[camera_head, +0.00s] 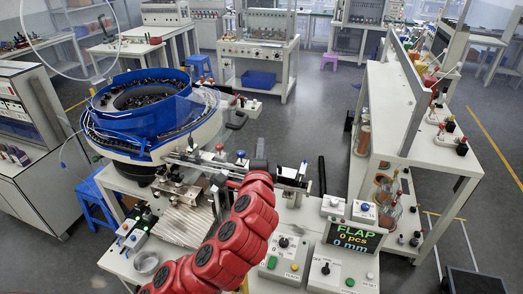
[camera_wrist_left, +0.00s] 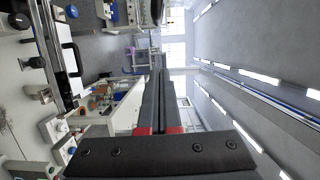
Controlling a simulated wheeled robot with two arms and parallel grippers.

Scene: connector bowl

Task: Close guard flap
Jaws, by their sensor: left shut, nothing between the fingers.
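A feeder bowl (camera_head: 150,130) with a blue rim and dark parts inside stands at the left on the machine table. A linear track (camera_head: 215,160) runs from it to the right. A thin dark upright piece (camera_head: 322,176) stands right of the track end; I cannot tell whether it is the guard flap. My left gripper (camera_head: 260,150), on the red arm, is beside the track end. In the left wrist view its black fingers (camera_wrist_left: 160,95) lie together with nothing between them. My right gripper is not in view.
Control boxes with a green button (camera_head: 271,262) and a black knob (camera_head: 325,268) stand at the front. A white shelf table (camera_head: 420,140) with bottles is at the right. A small round metal dish (camera_head: 146,262) is at the front left.

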